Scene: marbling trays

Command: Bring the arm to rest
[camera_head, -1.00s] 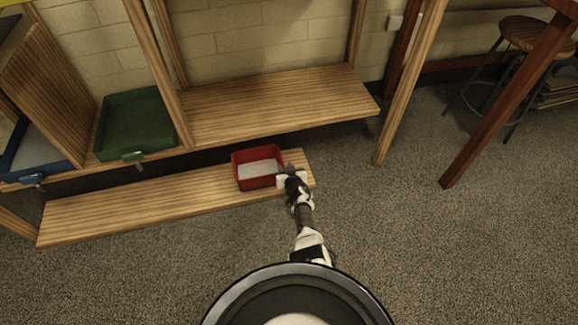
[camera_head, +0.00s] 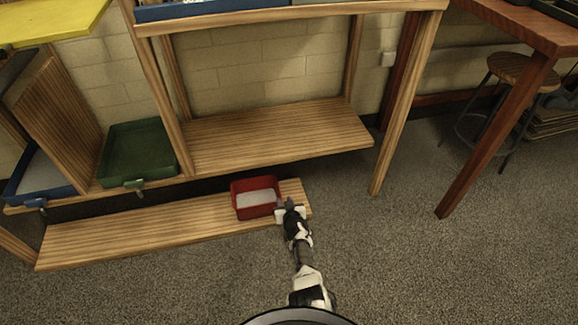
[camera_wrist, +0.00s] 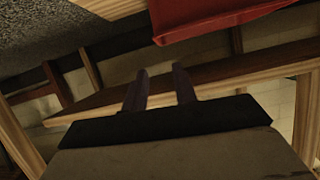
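My gripper (camera_head: 289,204) is at the right end of the low front plank, close beside the right wall of a red tray (camera_head: 256,197). In the wrist view my two dark fingers (camera_wrist: 160,88) stand apart with a gap between them and nothing in it. The red tray (camera_wrist: 205,18) shows at the top of that view, beyond the fingertips and apart from them. It rests on the plank and has a pale inside. From the head view I cannot tell whether my gripper touches the tray.
The low plank (camera_head: 130,231) is clear left of the red tray. A green tray (camera_head: 138,153) and a blue tray (camera_head: 38,180) stand on the shelf behind. The middle shelf (camera_head: 275,135) is bare. A table leg (camera_head: 490,145) and stool (camera_head: 515,72) stand right. Carpet is open in front.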

